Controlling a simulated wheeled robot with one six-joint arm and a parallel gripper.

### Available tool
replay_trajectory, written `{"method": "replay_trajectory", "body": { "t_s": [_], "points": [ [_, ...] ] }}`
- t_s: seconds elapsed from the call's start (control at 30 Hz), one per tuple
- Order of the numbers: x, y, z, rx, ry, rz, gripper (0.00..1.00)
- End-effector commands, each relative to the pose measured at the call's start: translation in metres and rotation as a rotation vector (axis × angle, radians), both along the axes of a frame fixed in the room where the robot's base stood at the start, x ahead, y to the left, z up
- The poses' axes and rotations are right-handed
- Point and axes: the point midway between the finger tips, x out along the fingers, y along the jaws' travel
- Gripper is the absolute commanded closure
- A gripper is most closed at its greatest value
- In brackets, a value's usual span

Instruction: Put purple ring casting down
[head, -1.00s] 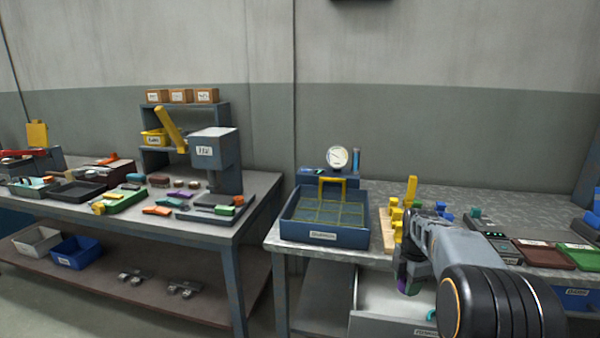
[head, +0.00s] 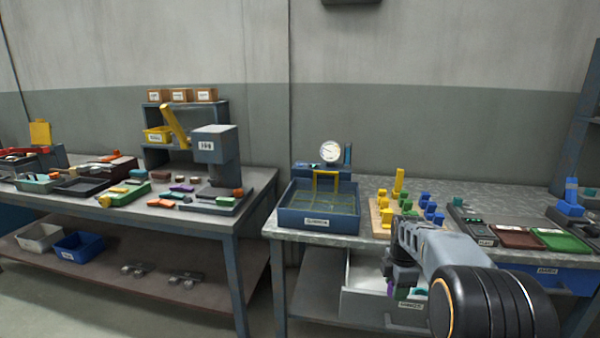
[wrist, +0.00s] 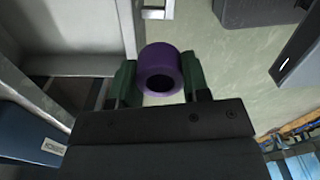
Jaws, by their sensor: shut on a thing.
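The purple ring casting (wrist: 160,70) is a short, thick-walled tube. In the wrist view it sits between the two green fingertips of my gripper (wrist: 160,82), which is shut on it. In the head view only a small purple patch of the casting (head: 390,287) shows at my gripper (head: 397,288); my arm hides most of it. My gripper is in front of the right bench, below the bench top, by an open white drawer (head: 362,285). In the wrist view, pale floor lies beneath the casting, with the drawer wall (wrist: 130,25) to the left.
A blue tray (head: 318,222) with a grid stands on the right bench below a gauge (head: 330,151). A wooden board (head: 381,226) with yellow, green and blue pieces is beside it. Red and green trays (head: 563,240) lie farther right. The left bench (head: 230,228) is crowded.

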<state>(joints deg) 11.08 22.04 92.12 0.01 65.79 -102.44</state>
Motion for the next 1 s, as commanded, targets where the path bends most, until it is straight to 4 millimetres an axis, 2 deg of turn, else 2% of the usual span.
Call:
{"method": "replay_trajectory", "body": {
  "t_s": [0.27, 0.7, 1.0],
  "points": [
    [-0.006, 0.019, -0.030, 0.000, 0.003, -0.309, 0.82],
    [-0.035, 0.068, -0.099, 0.000, 0.004, -1.123, 0.82],
    [-0.056, 0.090, -0.129, 0.000, 0.003, -1.532, 0.82]
  ]
}}
